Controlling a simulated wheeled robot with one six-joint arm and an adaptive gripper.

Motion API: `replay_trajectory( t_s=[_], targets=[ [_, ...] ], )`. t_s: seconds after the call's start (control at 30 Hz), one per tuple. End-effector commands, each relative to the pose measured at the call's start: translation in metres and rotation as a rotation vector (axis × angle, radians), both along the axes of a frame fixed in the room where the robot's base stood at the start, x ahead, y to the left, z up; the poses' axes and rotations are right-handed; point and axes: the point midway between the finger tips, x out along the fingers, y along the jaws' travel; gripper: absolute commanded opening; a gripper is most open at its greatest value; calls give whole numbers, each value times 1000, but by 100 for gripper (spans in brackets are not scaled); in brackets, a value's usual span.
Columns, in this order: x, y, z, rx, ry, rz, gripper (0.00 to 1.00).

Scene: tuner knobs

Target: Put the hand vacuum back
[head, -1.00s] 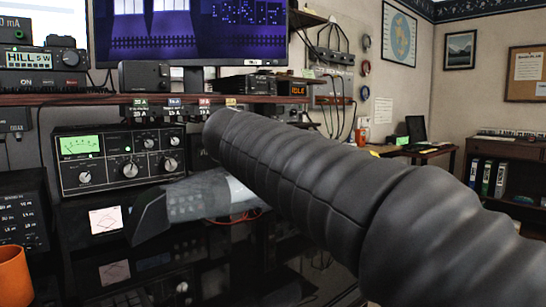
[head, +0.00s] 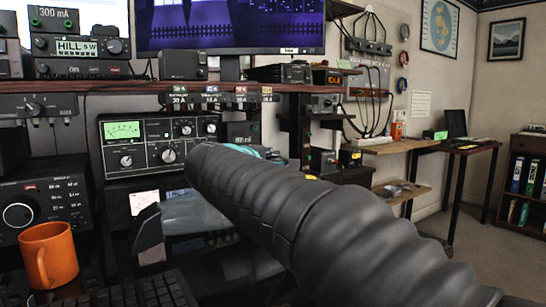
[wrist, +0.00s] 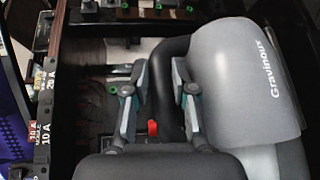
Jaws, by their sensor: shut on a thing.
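The hand vacuum (wrist: 245,80) has a grey body marked "Gravinoux" and a black handle (wrist: 167,60). In the wrist view its body lies at the right, beside my gripper (wrist: 160,78). The gripper's two teal-and-grey fingers are closed in on the handle, one on each side. A small red part (wrist: 152,128) shows between the fingers. In the head view the vacuum's smoky grey front (head: 195,214) and dark nozzle tip (head: 148,229) point left, in front of the desk gear. My thick black arm hides the rest of it and most of the gripper.
A radio with a green display (head: 160,142) stands behind the vacuum, under the red-brown shelf (head: 100,87). An orange mug (head: 62,258) and a black keyboard (head: 140,293) are at the lower left. A wooden side table (head: 400,146) stands at the right; open floor (head: 470,240) shows there.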

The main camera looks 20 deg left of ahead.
Motion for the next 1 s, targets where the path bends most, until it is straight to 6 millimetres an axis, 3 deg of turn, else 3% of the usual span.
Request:
replay_trajectory(
  t_s=[0.17,0.57,0.6,0.7,1.0],
  targets=[
    [-1,-1,-20,2,-2,1,0],
    [-1,-1,-24,4,-3,1,0],
    [0,0,-28,0,0,0,28],
    [0,0,-27,-1,1,0,51],
    [0,0,-27,-1,2,1,51]
  ],
)
